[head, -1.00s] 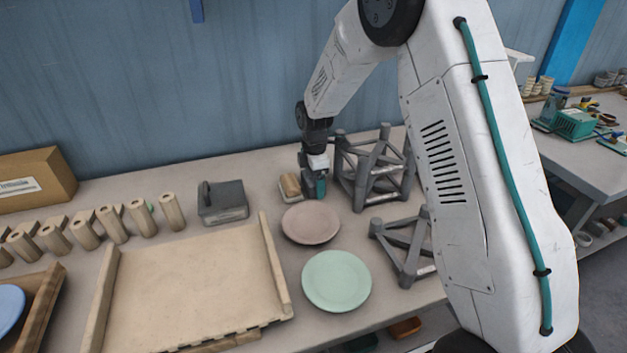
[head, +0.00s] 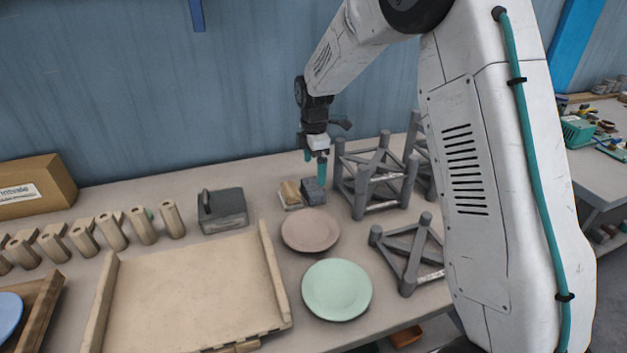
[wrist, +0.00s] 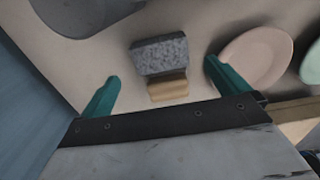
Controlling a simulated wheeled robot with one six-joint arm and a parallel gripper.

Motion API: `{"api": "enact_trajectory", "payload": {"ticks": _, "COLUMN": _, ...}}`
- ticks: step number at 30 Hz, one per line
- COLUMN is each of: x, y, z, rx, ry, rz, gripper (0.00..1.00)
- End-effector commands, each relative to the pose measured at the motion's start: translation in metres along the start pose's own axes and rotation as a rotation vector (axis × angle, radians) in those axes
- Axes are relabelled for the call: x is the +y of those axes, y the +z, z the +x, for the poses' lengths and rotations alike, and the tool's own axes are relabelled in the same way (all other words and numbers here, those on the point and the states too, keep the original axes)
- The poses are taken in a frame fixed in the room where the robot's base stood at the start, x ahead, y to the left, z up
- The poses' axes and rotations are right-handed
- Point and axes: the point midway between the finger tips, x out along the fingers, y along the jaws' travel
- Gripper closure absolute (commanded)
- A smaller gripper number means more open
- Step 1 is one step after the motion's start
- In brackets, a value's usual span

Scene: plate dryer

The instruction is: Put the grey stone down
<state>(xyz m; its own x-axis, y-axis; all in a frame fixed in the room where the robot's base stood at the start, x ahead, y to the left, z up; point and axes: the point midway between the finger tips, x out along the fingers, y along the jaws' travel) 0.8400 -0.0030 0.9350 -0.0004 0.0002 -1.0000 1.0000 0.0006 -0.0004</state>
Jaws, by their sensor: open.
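The grey stone (head: 313,191) rests on the table beside a small tan block (head: 290,192), left of the dark grey frame rack. In the wrist view the speckled stone (wrist: 160,54) lies beyond the tan block (wrist: 168,88), and the two look close together or touching. My gripper (head: 316,168) is above the stone in the head view. Its teal fingers stand wide apart in the wrist view (wrist: 161,73), with nothing held between them. The stone's underside is hidden.
A pinkish plate (head: 311,230) and a mint green plate (head: 337,290) lie in front of the stone. Grey frame racks (head: 375,180) stand close on the right. A dark grey box with a handle (head: 223,210) and a wooden tray (head: 190,285) are to the left.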

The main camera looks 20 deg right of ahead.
Motion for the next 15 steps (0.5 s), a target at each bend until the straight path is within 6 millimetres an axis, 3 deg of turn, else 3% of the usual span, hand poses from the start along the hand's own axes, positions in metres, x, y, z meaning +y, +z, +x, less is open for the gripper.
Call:
{"api": "enact_trajectory", "payload": {"ticks": 6, "x": 0.000, "y": 0.000, "z": -0.031, "rx": 0.000, "ry": 0.001, "rz": 0.000, "gripper": 0.00}}
{"api": "enact_trajectory", "payload": {"ticks": 15, "x": -0.005, "y": 0.001, "z": -0.045, "rx": 0.000, "ry": 0.004, "rz": 0.020, "gripper": 0.00}}
